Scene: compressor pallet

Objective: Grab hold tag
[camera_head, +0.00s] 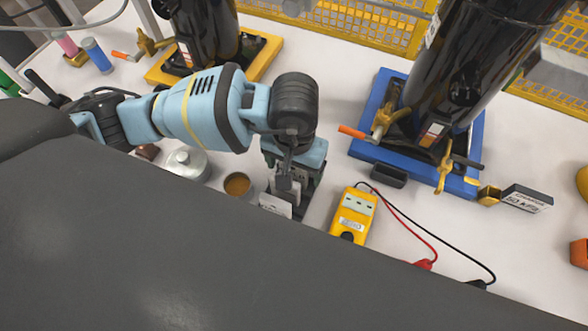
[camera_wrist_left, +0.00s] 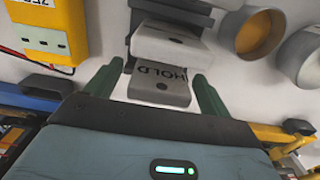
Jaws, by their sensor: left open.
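My right gripper is not in view.
A yellow meter (camera_head: 353,215) with red and black leads lies to the right. A round tin (camera_head: 237,185) and a lidded pot (camera_head: 188,163) stand left of the gripper. A black compressor on a blue base (camera_head: 365,148) stands beyond. My dark body covers the near table.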

